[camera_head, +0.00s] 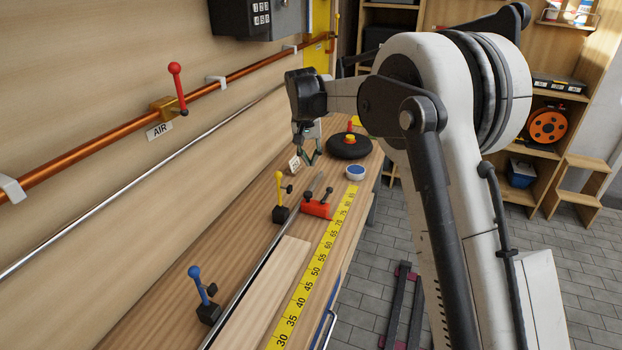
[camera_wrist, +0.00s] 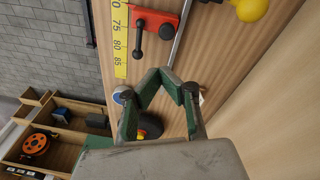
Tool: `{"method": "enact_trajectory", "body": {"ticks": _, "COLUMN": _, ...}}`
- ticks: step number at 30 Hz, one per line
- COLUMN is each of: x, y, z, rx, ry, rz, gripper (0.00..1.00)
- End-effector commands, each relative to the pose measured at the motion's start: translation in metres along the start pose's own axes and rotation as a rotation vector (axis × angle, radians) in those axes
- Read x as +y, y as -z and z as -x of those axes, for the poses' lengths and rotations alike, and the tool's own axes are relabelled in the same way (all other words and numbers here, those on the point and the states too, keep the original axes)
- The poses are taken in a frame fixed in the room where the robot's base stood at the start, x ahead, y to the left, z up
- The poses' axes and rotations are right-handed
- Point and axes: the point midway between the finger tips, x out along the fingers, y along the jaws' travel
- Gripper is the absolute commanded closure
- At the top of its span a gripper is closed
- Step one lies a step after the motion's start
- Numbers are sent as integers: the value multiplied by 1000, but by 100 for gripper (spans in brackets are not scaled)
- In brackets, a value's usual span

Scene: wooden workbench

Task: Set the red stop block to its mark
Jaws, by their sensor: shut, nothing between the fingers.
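The red stop block (camera_head: 317,209) sits at the rail (camera_head: 262,262) beside the yellow measuring tape (camera_head: 312,262), roughly level with the 70s. It has a black lever with a knob. In the wrist view the red block (camera_wrist: 150,22) lies beyond my fingertips, next to the tape (camera_wrist: 120,40) near 75 and 80. My gripper (camera_head: 311,160) is above the bench, past the block toward the far end, apart from it. In the wrist view my gripper's green-padded fingers (camera_wrist: 168,80) meet at the tips with nothing between them. A small white card (camera_head: 295,163) stands near the gripper; its writing is too small to read.
A yellow-knobbed lever (camera_head: 280,190) and a blue-knobbed lever (camera_head: 200,287) stand along the rail. A black disc (camera_head: 346,149) and a blue-and-white round tin (camera_head: 355,172) sit at the far end. A wooden board (camera_head: 265,290) lies nearer. An orange pipe (camera_head: 120,138) runs along the wall.

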Motion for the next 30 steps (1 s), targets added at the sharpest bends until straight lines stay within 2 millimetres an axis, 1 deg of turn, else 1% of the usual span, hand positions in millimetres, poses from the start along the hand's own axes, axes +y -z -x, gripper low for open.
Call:
{"method": "enact_trajectory", "body": {"ticks": 3, "x": 2, "y": 4, "z": -1, "rx": 70, "ry": -31, "rz": -198, "gripper": 100}}
{"method": "enact_trajectory", "body": {"ticks": 6, "x": 4, "y": 8, "z": -3, "rx": 124, "ry": -43, "rz": -341, "gripper": 100}}
{"method": "enact_trajectory", "body": {"ticks": 9, "x": 6, "y": 10, "z": -4, "rx": 163, "ry": -45, "rz": -442, "gripper": 100}}
{"method": "enact_trajectory", "body": {"ticks": 14, "x": 7, "y": 12, "z": -6, "rx": 191, "ry": -44, "rz": -513, "gripper": 100}}
{"method": "enact_trajectory", "body": {"ticks": 17, "x": 8, "y": 13, "z": -14, "rx": 193, "ry": -44, "rz": -519, "gripper": 100}}
{"method": "enact_trajectory", "body": {"ticks": 20, "x": 9, "y": 16, "z": -26, "rx": 192, "ry": -44, "rz": -518, "gripper": 100}}
{"method": "enact_trajectory", "body": {"ticks": 30, "x": 14, "y": 26, "z": -88, "rx": 191, "ry": -44, "rz": -517, "gripper": 100}}
